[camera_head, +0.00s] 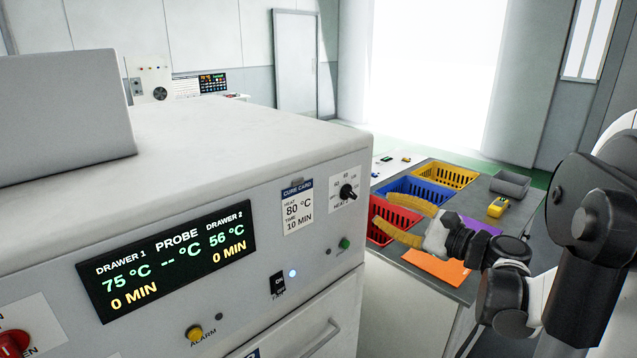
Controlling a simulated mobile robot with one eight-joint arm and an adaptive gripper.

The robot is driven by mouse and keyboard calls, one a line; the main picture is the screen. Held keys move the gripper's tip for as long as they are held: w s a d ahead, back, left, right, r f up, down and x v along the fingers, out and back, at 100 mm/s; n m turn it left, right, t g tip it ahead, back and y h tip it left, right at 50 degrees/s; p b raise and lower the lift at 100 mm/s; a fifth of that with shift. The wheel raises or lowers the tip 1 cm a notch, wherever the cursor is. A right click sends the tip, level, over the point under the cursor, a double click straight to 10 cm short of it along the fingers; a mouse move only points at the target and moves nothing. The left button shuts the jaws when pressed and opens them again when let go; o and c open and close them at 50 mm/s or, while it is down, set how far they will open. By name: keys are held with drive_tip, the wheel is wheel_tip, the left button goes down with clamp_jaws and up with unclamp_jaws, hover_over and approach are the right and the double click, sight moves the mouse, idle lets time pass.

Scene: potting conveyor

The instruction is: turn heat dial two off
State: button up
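A black heat dial (347,192) sits on a white label plate at the right end of the oven's front panel. The lettering under it starts with "HEAT"; the number after it is too small to read surely. I cannot tell which mark its pointer is on. My gripper (381,209) is to the right of the dial, its two yellow ribbed fingers spread apart and pointing left toward the panel. Nothing is between the fingers, and they look clear of the dial. The display (168,262) reads 75 °C for drawer 1 and 56 °C for drawer 2, both 0 MIN.
The panel also holds a cure card (298,207), a green button (344,243), a black switch (278,285), a yellow alarm button (194,333) and a red knob (12,343). Behind my gripper, a grey table (466,290) bears red, blue and yellow baskets and a yellow device (498,206).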

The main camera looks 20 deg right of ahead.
sight(353, 195)
drive_tip(key=b+x, duration=0.1)
drive_tip(key=x, duration=0.4)
drive_tip(key=b+x, duration=0.1)
drive_tip(key=x, duration=0.4)
drive_tip(key=shift+w+a+r, duration=0.15)
drive_tip(key=shift+w+r, duration=0.05)
clamp_jaws()
